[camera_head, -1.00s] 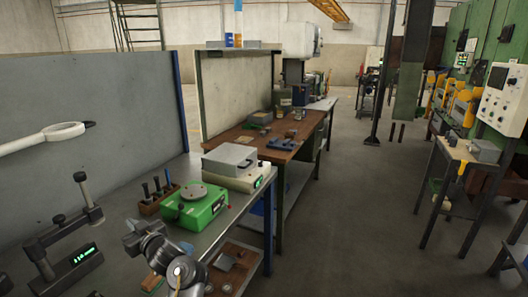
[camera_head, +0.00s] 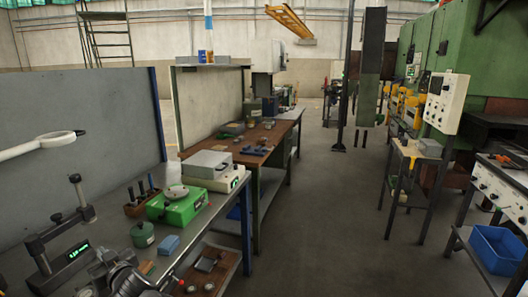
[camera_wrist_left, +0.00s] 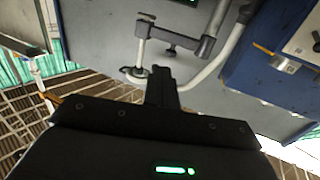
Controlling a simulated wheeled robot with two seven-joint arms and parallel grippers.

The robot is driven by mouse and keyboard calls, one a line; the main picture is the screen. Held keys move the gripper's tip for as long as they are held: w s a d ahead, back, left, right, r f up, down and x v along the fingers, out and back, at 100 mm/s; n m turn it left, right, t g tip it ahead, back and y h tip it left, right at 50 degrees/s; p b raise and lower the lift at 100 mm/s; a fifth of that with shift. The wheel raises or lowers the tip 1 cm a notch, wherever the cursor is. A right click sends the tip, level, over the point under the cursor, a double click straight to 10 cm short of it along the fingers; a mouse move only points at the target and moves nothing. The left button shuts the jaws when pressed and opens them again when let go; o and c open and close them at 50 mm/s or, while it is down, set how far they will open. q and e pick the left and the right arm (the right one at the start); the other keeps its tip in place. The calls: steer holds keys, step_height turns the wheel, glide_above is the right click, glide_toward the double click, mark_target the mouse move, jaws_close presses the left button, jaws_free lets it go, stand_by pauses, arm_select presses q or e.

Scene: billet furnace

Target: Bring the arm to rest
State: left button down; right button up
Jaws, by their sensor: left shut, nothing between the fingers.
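My left gripper (camera_head: 112,274) is low at the left of the head view, over the near end of the grey workbench (camera_head: 112,225). My own arm crowds it there, so its fingers are hard to make out. In the left wrist view the gripper's dark fingers (camera_wrist_left: 162,86) are together, with nothing between them. They point toward a grey clamp-like stand (camera_wrist_left: 180,42), which appears tilted in that view. I cannot tell whether they touch it. My right gripper is not in view.
The bench holds a measuring stand (camera_head: 62,238), green device (camera_head: 177,206), green jar (camera_head: 142,235), blue block (camera_head: 169,244) and white-topped box (camera_head: 212,172). A magnifier (camera_head: 40,146) juts in at left. A blue bin (camera_head: 497,250) stands right. The aisle floor (camera_head: 310,215) is clear.

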arm_select(q)
steer(key=s+d+f+m+t+h, duration=0.1)
steer(key=f+h, duration=0.1)
steer(key=s+d+f+m+h, duration=0.1)
steer(key=d+f+m+h, duration=0.1)
steer(key=f, duration=0.1)
steer(key=s+d+f+m+t+h, duration=0.1)
steer(key=d+f+h, duration=0.1)
steer(key=shift+d+f+t, duration=0.1)
steer(key=shift+f+t, duration=0.2)
steer(key=shift+f, duration=0.1)
steer(key=s+d+f+m+g+h, duration=0.2)
steer(key=s+d+f+m+h, duration=0.35)
steer(key=s+d+f, duration=0.3)
steer(key=s+d+f+m+g+h, duration=0.1)
steer(key=s+d+f+g, duration=0.15)
steer(key=s, duration=0.55)
steer(key=s+d+f+m+g+h, duration=0.1)
steer(key=s+d+g, duration=0.15)
steer(key=s, duration=0.55)
steer(key=s+d+f+m+g+h, duration=0.1)
steer(key=s+d+g, duration=0.15)
steer(key=s, duration=0.55)
step_height(320, 180, down, 27)
steer(key=s, duration=0.2)
steer(key=s+a+f+g, duration=0.2)
steer(key=s+f, duration=1.3)
steer(key=s, duration=0.1)
steer(key=shift+m, duration=0.45)
